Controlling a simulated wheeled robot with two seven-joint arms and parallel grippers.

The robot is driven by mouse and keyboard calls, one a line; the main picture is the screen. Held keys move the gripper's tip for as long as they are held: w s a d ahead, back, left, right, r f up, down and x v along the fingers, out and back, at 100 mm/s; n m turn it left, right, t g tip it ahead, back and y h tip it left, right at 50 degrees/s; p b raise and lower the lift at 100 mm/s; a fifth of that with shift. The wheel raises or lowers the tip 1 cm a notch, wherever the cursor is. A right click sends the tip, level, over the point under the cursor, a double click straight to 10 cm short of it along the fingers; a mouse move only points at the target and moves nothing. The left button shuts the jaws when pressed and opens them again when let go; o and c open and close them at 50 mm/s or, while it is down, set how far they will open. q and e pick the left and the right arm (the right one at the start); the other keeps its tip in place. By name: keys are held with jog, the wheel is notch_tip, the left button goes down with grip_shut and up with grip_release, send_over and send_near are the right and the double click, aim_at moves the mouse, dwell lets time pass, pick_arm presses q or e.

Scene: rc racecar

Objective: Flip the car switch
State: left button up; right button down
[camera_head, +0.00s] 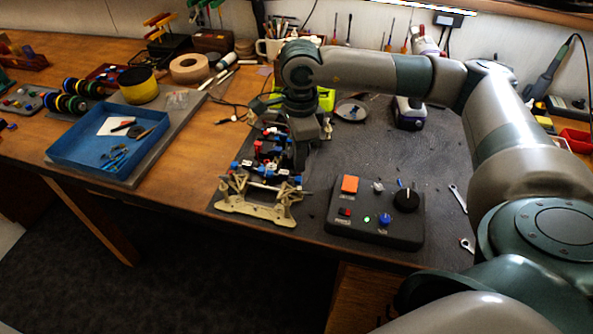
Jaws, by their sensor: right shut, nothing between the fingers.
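The RC car (257,207) is a bare chassis with a pale beige front frame and red and blue parts. It lies on the dark mat at the middle of the bench. My right arm reaches in from the right, and its gripper (299,160) points down over the right rear part of the car. Its fingers are shut and hold nothing. I cannot tell whether they touch the car. The gripper and wrist hide part of the car, and I cannot make out the car's switch. My left gripper is not in view.
A dark control box (375,236) with an orange button and a black knob sits right of the car. A blue tray (75,160) lies at left.

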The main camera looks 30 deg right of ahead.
aim_at(305, 177)
jog(key=shift+f, duration=0.3)
jog(key=shift+s+d+f+b, duration=0.25)
jog(key=shift+f+b, duration=0.2)
jog(key=shift+b, duration=0.3)
jog(key=shift+s+d+f+b, duration=0.25)
jog(key=shift+f+b, duration=0.35)
jog(key=shift+b, duration=0.05)
jog(key=shift+r, duration=0.1)
jog(key=shift+w+a+r+p, duration=0.2)
jog(key=shift+r+p, duration=0.25)
jog(key=shift+r, duration=0.55)
jog(key=shift+w+a+r+p, duration=0.15)
jog(key=shift+r+p, duration=0.35)
jog(key=shift+r, duration=0.55)
jog(key=shift+w+a+r+p, duration=0.2)
jog(key=shift+r+p, duration=0.25)
jog(key=shift+r, duration=0.55)
jog(key=shift+s+r, duration=0.1)
jog(key=shift+r, duration=0.45)
